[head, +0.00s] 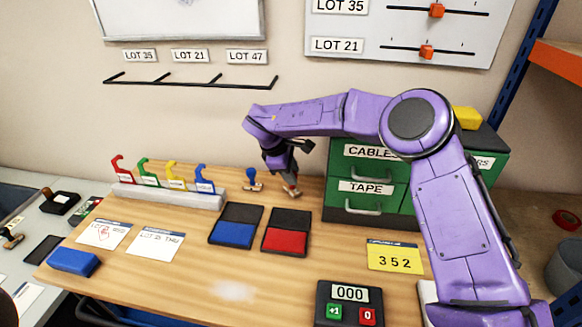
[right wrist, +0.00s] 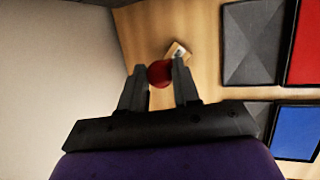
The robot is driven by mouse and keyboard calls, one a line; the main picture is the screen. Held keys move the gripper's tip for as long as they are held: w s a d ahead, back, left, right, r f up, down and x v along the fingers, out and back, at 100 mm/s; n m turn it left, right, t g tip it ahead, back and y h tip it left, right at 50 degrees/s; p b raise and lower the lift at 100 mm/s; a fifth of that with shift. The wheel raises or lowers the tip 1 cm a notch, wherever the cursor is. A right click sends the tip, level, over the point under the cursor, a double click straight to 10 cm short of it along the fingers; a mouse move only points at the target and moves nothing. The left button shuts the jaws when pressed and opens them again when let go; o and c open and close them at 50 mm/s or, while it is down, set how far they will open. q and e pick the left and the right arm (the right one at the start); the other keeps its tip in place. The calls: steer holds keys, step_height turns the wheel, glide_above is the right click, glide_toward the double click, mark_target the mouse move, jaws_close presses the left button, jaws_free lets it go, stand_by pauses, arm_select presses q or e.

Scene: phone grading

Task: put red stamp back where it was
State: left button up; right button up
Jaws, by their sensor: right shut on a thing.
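My right gripper (head: 289,181) is low over the back of the wooden table, left of the green drawer cabinet. In the right wrist view its two fingers (right wrist: 160,78) are shut on the round red knob of the red stamp (right wrist: 159,73). A small wooden base with a pale patch (right wrist: 178,52) shows just past the knob. In the head view the fingers hide most of the stamp; I cannot tell whether its base touches the table. The blue stamp (head: 252,180) stands upright just left of the gripper. My left gripper is not in view.
The red ink pad (head: 285,242) and blue ink pad (head: 232,235) lie in front of the gripper. A rack with coloured hooks (head: 168,196) stands to the left. The green cabinet (head: 365,170) is close on the right. A counter (head: 349,305) lies at the front.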

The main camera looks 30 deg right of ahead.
steer(key=shift+w+f, duration=0.2)
steer(key=shift+f, duration=0.05)
steer(key=o, duration=0.9)
steer(key=shift+w+a+f, duration=0.1)
steer(key=shift+w, duration=0.05)
steer(key=shift+c, duration=0.2)
steer(key=shift+s+r, duration=0.2)
steer(key=shift+r, duration=0.1)
steer(key=b+v, duration=0.3)
steer(key=v, duration=0.8)
steer(key=shift+a+r, duration=0.2)
steer(key=shift+r, duration=0.15)
steer(key=shift+w, duration=0.15)
